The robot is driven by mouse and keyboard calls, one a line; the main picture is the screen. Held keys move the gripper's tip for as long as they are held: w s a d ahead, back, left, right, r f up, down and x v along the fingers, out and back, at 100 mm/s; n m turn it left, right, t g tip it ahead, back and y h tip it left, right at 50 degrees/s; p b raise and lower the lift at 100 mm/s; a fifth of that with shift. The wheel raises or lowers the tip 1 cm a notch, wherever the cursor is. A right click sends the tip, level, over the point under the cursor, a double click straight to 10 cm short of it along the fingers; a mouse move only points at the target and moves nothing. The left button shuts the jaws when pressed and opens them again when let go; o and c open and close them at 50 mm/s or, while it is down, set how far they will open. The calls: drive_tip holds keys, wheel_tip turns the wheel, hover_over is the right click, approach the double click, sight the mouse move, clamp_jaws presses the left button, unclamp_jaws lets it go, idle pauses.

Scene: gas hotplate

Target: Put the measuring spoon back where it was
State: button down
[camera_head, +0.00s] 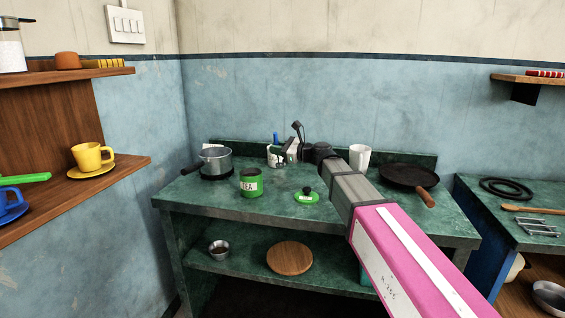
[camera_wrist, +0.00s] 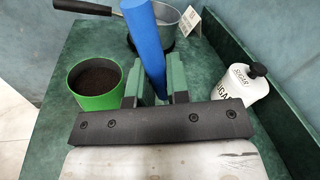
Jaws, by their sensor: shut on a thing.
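My gripper (camera_wrist: 153,88) is shut on a blue handle, which I take to be the measuring spoon (camera_wrist: 145,38). The handle stands up tilted between the green fingers, and its far end is cut off or hidden. In the head view the blue piece (camera_head: 276,138) shows small above the back of the hotplate top, by my gripper (camera_head: 284,154). The green tea tin (camera_head: 250,184) stands open in front of it. In the wrist view the tin (camera_wrist: 98,82) is left of the fingers and holds dark tea. Its green lid (camera_head: 306,196) lies on the top, to the right.
A grey saucepan (camera_head: 215,160) stands back left. A white sugar jar (camera_wrist: 248,90) is right of the fingers in the wrist view. A white mug (camera_head: 359,158) and a frying pan (camera_head: 408,176) stand to the right. The front left of the green worktop (camera_head: 195,195) is clear.

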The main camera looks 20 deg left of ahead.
drive_tip(key=shift+w+d+f, duration=0.25)
drive_tip(key=shift+w+f, duration=0.05)
drive_tip(key=shift+f, duration=0.6)
drive_tip(key=shift+w+d+f, duration=0.2)
drive_tip(key=shift+w+f, duration=0.15)
drive_tip(key=shift+f, duration=0.55)
drive_tip(key=shift+w+d+f, duration=0.25)
drive_tip(key=shift+w+f, duration=0.05)
drive_tip(key=shift+f, duration=0.6)
drive_tip(key=shift+f, duration=0.1)
drive_tip(key=c, duration=1.1)
unclamp_jaws()
drive_tip(key=s+d, duration=0.1)
drive_tip(key=d, duration=1.1)
